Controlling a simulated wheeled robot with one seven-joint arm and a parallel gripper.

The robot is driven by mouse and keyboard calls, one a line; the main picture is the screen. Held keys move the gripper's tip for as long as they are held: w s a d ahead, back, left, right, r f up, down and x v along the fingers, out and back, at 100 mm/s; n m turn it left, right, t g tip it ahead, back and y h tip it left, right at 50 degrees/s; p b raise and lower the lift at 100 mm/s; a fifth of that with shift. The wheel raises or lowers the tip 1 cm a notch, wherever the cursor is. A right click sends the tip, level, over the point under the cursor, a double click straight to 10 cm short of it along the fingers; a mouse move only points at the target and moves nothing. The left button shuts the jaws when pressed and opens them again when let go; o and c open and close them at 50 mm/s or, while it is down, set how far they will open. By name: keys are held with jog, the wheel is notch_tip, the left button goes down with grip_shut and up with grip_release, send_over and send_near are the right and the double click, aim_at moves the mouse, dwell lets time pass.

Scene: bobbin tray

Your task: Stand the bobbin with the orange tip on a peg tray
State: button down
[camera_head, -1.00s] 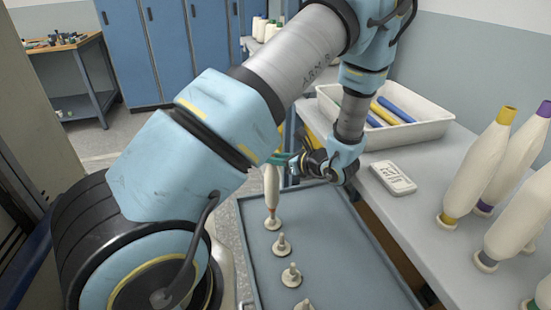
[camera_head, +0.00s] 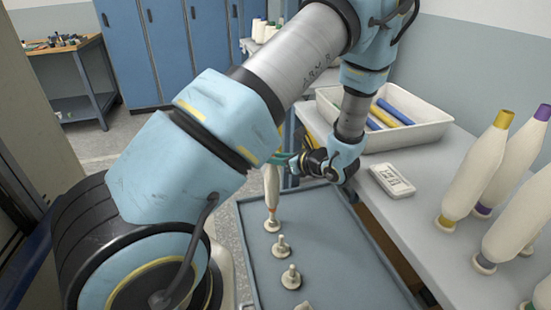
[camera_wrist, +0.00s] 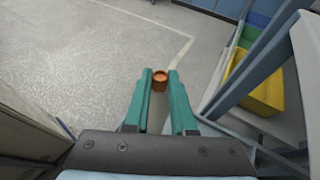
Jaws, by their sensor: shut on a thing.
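The bobbin with the orange tip is a slim cream bobbin (camera_head: 271,184) held upright by my gripper (camera_head: 287,160) at the far left corner of the peg tray (camera_head: 335,245). Its lower end, with a brownish-orange band, is at the farthest peg (camera_head: 272,226); I cannot tell whether it is seated or just above. In the wrist view the orange tip (camera_wrist: 160,79) shows between the two teal fingers, which are shut on the bobbin. My gripper hides the bobbin's top in the head view.
Other pegs, such as this one (camera_head: 281,246), stand bare along the tray. Large cream bobbins (camera_head: 473,175) stand on the bench at right.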

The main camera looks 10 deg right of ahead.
jog(key=shift+f, duration=0.3)
jog(key=shift+f+b, duration=0.3)
jog(key=shift+b, duration=0.15)
jog(key=shift+r, duration=0.25)
